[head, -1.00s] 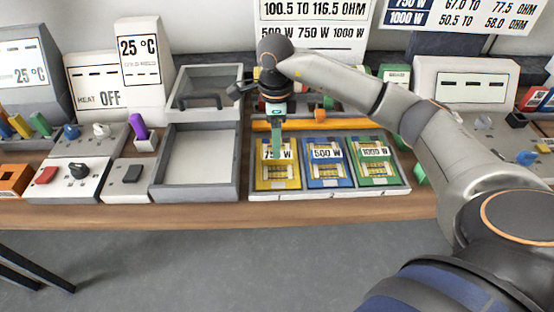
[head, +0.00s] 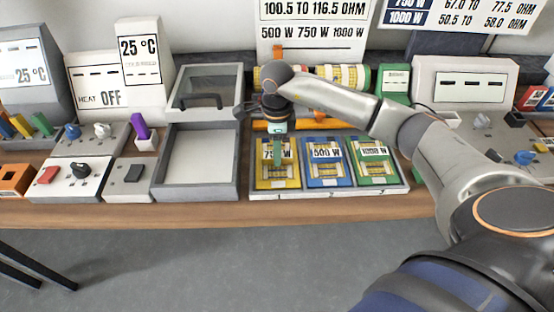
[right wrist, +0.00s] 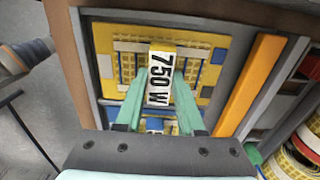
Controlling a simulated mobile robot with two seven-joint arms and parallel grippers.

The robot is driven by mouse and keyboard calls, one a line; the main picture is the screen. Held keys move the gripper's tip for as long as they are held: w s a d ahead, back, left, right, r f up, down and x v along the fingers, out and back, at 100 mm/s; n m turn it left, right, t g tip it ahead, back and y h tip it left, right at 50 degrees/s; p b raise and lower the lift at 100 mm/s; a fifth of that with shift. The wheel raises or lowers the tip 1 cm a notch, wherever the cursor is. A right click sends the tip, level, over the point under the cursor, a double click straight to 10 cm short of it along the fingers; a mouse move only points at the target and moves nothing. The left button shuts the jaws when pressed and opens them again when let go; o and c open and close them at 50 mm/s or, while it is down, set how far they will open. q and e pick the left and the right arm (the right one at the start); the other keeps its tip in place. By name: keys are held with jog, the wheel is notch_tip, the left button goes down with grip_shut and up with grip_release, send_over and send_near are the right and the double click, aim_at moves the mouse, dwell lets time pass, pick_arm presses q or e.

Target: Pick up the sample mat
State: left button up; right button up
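Three sample mats lie in a grey tray (head: 330,191): a yellow 750 W mat (head: 277,183), a blue 500 W mat (head: 327,172) and a green 1000 W mat (head: 376,172). My right gripper (head: 277,152) points down over the yellow mat. In the right wrist view its green fingers (right wrist: 160,85) stand apart on either side of the white 750 W label (right wrist: 160,78) of the yellow mat (right wrist: 125,45). The gripper looks open; I cannot tell whether the fingers touch the label's holder. My left gripper is not in view.
A lidded grey box (head: 195,160) stands open and empty left of the tray. An orange bar (head: 310,125) and mesh rolls (head: 340,76) lie behind the tray. Switch boxes (head: 75,178) stand at the left. The wooden table's front edge (head: 200,212) is clear.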

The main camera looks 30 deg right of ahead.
grip_shut()
jog(key=shift+r, duration=0.1)
dwell(0.3)
